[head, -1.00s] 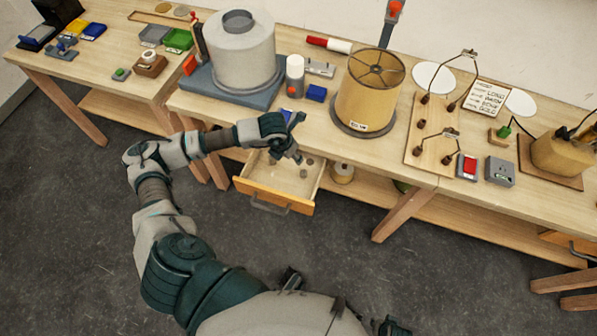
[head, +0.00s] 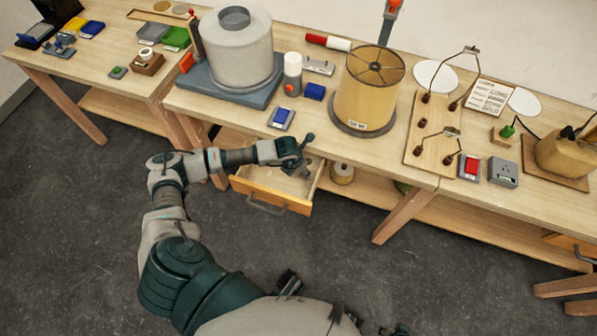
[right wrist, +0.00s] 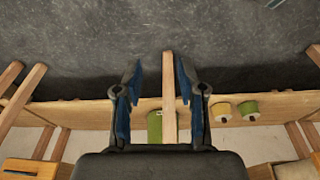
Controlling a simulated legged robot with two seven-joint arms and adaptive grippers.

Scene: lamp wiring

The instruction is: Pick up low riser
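The low riser cannot be picked out for certain. A moment ago, several small grey round pieces showed in the open drawer (head: 262,193). Now my left gripper (head: 297,156) is at the drawer, over its back right part, and hides most of the inside. A dark shape shows around the fingers, too small to tell whether it is a piece or part of the gripper. Whether the left fingers are shut on anything cannot be seen. My right gripper (right wrist: 160,85) is open and empty in the right wrist view, with floor and a table leg beyond it.
A board with wire harps (head: 433,137) is farther right.

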